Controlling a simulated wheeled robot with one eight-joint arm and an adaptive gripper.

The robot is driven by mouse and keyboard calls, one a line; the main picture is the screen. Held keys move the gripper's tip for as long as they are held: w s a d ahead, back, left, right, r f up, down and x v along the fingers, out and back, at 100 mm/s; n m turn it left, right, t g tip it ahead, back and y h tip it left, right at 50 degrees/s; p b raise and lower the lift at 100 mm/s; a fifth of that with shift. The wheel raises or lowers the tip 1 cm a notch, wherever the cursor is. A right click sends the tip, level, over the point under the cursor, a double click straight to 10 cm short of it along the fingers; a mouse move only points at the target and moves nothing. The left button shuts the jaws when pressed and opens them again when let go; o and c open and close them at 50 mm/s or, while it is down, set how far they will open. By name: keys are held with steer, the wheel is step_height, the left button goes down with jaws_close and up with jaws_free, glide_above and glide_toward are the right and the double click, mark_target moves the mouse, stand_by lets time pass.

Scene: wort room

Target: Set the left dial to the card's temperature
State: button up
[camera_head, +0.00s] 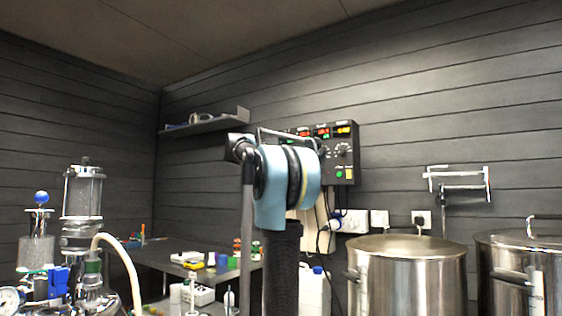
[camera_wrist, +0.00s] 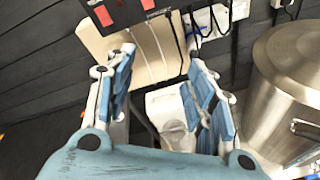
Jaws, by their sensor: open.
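The black control panel (camera_head: 345,172) hangs on the back wall in the head view, with lit red and amber displays along its top. A knob (camera_head: 341,149) shows on its right part. My arm covers the left part, so I cannot make out the left dial. No card with a readable temperature can be made out. In the wrist view my gripper (camera_wrist: 160,57) is open and empty, its blue-padded fingers wide apart. The panel's dark lower edge (camera_wrist: 122,12) with red patches lies beyond the fingertips, apart from them.
A beige board (camera_wrist: 143,50) and hanging cables lie below the panel. A white container (camera_wrist: 170,115) stands below it. Steel pots (camera_head: 405,280) stand at the right. Wall sockets (camera_head: 379,219) are beside the cables. Glassware (camera_head: 82,195) stands at the left.

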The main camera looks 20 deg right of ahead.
steer(key=w+r+n+t+h, duration=0.25)
steer(key=w+r+n, duration=0.35)
steer(key=w+r, duration=0.5)
steer(key=x, duration=1.6)
steer(key=shift+w+n+y, duration=0.3)
steer(key=shift+w+y, duration=0.1)
steer(key=shift+y, duration=0.05)
steer(key=shift+d+r, duration=0.1)
steer(key=c, duration=1.1)
steer(key=shift+t, duration=0.25)
